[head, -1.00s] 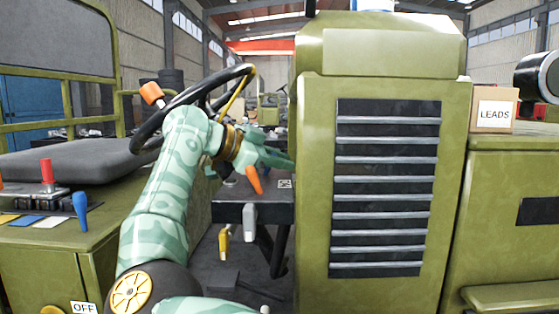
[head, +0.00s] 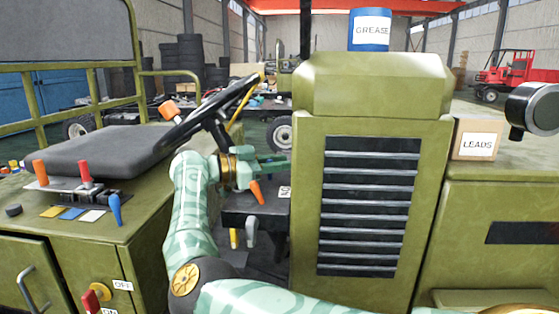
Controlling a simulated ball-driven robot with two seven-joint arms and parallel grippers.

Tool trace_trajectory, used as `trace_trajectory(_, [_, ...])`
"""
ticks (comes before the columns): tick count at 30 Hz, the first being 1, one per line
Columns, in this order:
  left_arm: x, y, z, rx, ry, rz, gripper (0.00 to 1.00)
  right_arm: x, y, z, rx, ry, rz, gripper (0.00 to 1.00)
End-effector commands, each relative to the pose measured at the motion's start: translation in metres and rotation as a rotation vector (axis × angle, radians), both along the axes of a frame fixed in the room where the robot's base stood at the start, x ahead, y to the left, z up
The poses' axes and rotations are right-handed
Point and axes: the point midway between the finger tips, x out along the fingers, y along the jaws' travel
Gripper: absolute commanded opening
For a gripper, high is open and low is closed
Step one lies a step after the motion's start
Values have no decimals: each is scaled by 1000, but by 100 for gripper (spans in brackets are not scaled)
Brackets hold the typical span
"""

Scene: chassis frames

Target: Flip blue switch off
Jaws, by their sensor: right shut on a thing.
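The blue switch (head: 115,208) is a tapered lever standing nearly upright at the right end of a black switch panel, left of my arm. An orange lever (head: 40,172) and a red lever (head: 84,171) stand beside it. My right gripper (head: 271,164) is well right of the blue switch, beyond the steering wheel's lower rim and beside the hood. It is shut, with an orange tapered handle (head: 257,192) showing just under its jaws. The grip itself is partly hidden, and the handle is the likely thing held. My left gripper is not in view.
The steering wheel (head: 212,110) and the seat (head: 100,152) stand near my arm. The grilled hood (head: 310,150) is close right of my gripper. A grey lever (head: 252,232) hangs below. OFF and ON labels and a red knob (head: 92,300) are at lower left.

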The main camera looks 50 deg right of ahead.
Motion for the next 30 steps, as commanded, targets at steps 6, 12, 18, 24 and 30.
trace_trajectory(6, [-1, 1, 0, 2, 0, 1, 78, 0, 0, 2, -1, -3, 1, 38])
trace_trajectory(12, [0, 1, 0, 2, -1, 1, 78, 0, 1, 1, 1, -2, 1, 38])
trace_trajectory(18, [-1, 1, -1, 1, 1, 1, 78, 10, 20, 1, 2, -2, 5, 38])
trace_trajectory(24, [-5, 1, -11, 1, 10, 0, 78, 33, 68, 0, 0, 0, 7, 38])
trace_trajectory(30, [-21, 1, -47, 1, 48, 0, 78, 57, 117, -8, -4, 6, 5, 38])
